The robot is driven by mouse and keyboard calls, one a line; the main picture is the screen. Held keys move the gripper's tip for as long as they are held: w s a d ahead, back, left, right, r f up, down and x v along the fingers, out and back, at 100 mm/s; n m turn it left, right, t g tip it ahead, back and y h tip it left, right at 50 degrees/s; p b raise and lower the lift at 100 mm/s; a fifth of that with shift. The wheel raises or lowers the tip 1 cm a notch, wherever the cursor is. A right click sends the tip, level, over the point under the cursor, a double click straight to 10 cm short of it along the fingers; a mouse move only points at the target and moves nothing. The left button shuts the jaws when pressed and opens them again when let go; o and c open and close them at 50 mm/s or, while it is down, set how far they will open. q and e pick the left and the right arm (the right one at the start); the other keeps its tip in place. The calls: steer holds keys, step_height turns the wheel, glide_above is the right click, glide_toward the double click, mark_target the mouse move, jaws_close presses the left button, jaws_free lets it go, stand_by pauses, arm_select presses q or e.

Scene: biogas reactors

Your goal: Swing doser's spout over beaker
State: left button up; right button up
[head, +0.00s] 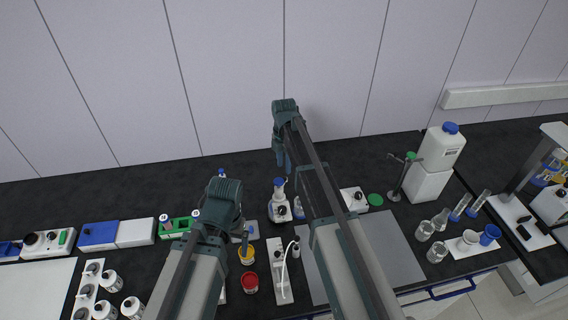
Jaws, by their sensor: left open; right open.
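A small white unit with a dark knob and a blue-topped part (279,203) stands near the middle of the bench; it may be the doser, but its spout is too small to make out. A clear, bluish vessel (299,208) beside it is partly hidden by my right arm; I cannot tell whether it is the beaker. Clear glass vessels (425,231) also stand at the right. My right gripper (283,162) is open, high and beyond the white unit, touching nothing visible. My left gripper (243,238) is open, left of the unit, its fingers mostly hidden behind its wrist.
Yellow (247,256) and red (250,283) tubs stand in front of my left gripper. A white canister (440,148) with a blue cap and a stand (402,180) are at right. A grey mat (385,245) is mostly clear. White bottles (111,281) stand front left.

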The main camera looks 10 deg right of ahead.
mark_target(285, 178)
step_height(285, 178, down, 7)
steer(key=b, duration=0.6)
steer(key=shift+r, duration=0.1)
steer(key=shift+s+d, duration=0.15)
steer(key=shift+s, duration=0.1)
steer(key=shift+s+d, duration=0.75)
